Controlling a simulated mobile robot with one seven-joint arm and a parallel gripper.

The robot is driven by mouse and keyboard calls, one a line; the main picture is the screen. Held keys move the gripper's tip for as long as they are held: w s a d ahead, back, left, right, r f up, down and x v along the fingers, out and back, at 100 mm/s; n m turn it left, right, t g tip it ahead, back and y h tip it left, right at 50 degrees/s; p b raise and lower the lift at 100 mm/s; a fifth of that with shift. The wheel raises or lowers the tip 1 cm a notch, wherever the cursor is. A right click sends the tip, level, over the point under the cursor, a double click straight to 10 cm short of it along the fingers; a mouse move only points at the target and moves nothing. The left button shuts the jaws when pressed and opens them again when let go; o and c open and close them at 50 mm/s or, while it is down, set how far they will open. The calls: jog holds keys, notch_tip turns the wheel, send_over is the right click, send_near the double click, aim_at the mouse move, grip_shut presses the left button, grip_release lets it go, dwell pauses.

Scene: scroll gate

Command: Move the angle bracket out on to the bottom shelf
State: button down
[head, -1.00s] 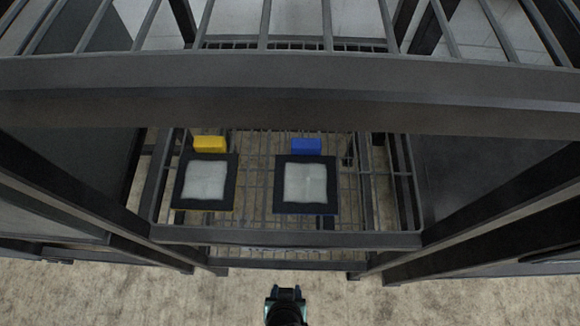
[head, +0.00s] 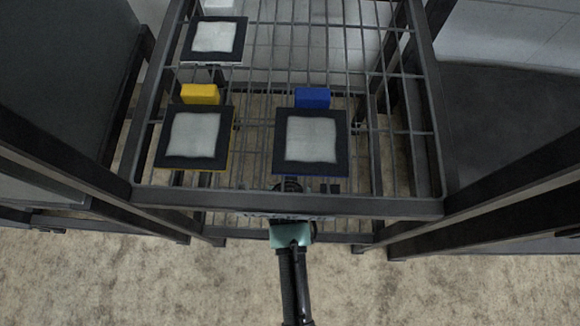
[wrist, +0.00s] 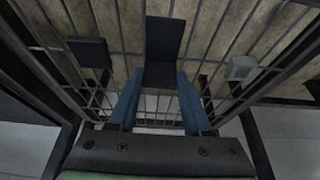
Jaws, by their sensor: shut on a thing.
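The angle bracket (wrist: 164,42) is a dark, bent plate in the middle of the wrist view. One face stands up in the picture, and the other lies between my fingers. My gripper (wrist: 158,84) is shut on it with its two bluish fingers. In the head view my gripper (head: 290,190) reaches in at the front rail of the wire rack. Its fingertips and the bracket are mostly hidden there by rail and wires. The bottom shelf (wrist: 215,40) seems to be the wire grid behind the bracket; I cannot tell whether they touch.
In the wrist view a dark block (wrist: 90,52) lies left and a grey block (wrist: 241,68) right. In the head view, black-framed white panels (head: 311,140), a yellow block (head: 200,94) and a blue block (head: 313,98) sit on the wire shelf. Dark posts flank the rack.

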jog(key=w, duration=0.1)
jog(key=w+b, duration=0.1)
jog(key=w, duration=0.1)
jog(key=shift+a+f, duration=0.1)
jog(key=shift+f, duration=0.1)
jog(key=shift+s+f+b, duration=0.2)
jog(key=shift+f+b, duration=0.4)
jog(key=shift+b, duration=0.1)
jog(key=shift+c, duration=1.7)
grip_release()
jog(key=shift+f, duration=0.1)
jog(key=shift+s+r+p, duration=0.1)
jog(key=shift+r+p, duration=0.4)
jog(key=s+p, duration=0.2)
jog(key=s, duration=0.1)
jog(key=s+p, duration=0.2)
jog(key=s, duration=0.2)
jog(key=s+p, duration=0.2)
jog(key=s, duration=0.2)
jog(key=shift+r, duration=0.35)
jog(key=shift+s+f, duration=0.15)
jog(key=shift+s, duration=0.5)
